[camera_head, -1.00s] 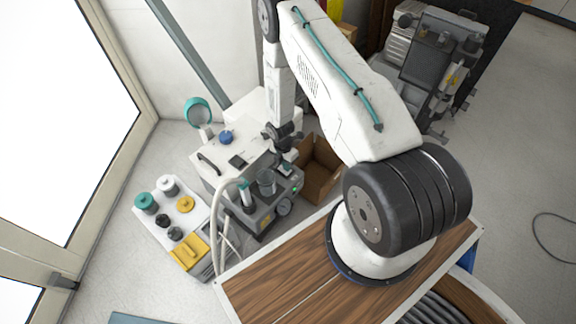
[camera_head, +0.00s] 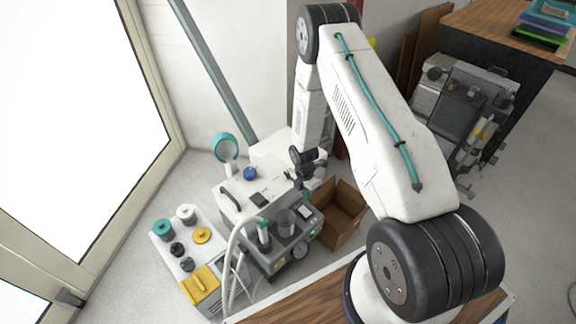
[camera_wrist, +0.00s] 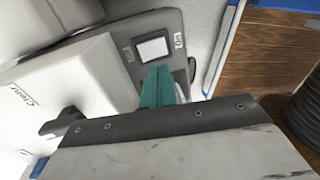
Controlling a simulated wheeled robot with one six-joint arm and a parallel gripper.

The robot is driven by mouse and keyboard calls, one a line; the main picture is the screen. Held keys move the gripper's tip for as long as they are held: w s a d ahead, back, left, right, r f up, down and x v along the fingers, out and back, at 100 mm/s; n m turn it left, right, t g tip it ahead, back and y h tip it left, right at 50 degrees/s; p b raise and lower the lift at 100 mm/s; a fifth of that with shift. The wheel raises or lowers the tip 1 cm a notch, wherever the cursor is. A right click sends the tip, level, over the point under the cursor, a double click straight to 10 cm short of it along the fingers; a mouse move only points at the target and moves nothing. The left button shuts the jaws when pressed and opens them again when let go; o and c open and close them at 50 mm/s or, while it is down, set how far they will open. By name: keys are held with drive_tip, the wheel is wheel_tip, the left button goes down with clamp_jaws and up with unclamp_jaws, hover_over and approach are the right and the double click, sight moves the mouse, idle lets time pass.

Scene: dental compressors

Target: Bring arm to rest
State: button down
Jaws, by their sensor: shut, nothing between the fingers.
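My arm (camera_head: 375,120) rises from its base on the wooden top at the lower right, bends at a high elbow and hangs down toward the white and grey compressor unit (camera_head: 245,200). My gripper (camera_head: 305,190) is small and dark in the head view, above the unit's grey control panel. In the wrist view my gripper's teal fingers (camera_wrist: 158,86) are together with nothing between them. They point toward the grey panel with a white-faced switch (camera_wrist: 152,49). Whether the fingertips touch the panel cannot be told.
An open cardboard box (camera_head: 340,212) stands right of the unit. A white tray (camera_head: 180,250) with several knobs and a yellow piece lies to its left. A hose loops in front. A grey machine (camera_head: 460,105) stands at the back right. Bare floor lies between.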

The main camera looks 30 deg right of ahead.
drive_tip(key=s+r+m+g, duration=0.2)
drive_tip(key=s+r+m, duration=0.1)
drive_tip(key=s+m, duration=0.3)
drive_tip(key=s+a+r+m, duration=0.2)
drive_tip(key=r+m, duration=0.2)
drive_tip(key=r, duration=0.7)
drive_tip(key=s+a+r+m+g, duration=0.15)
drive_tip(key=r+m, duration=0.25)
drive_tip(key=r, duration=0.6)
drive_tip(key=s+a+r+m, duration=0.2)
drive_tip(key=r+m, duration=0.2)
drive_tip(key=r, duration=0.7)
drive_tip(key=s+a+r+m+t, duration=0.1)
drive_tip(key=s+a+r+t, duration=0.1)
drive_tip(key=s+r, duration=0.6)
drive_tip(key=s+a+r+m+t, duration=0.2)
drive_tip(key=s+r, duration=0.6)
drive_tip(key=r, duration=0.6)
drive_tip(key=shift+s+a+t, duration=0.4)
drive_tip(key=shift+a+t, duration=0.3)
drive_tip(key=shift+t, duration=0.55)
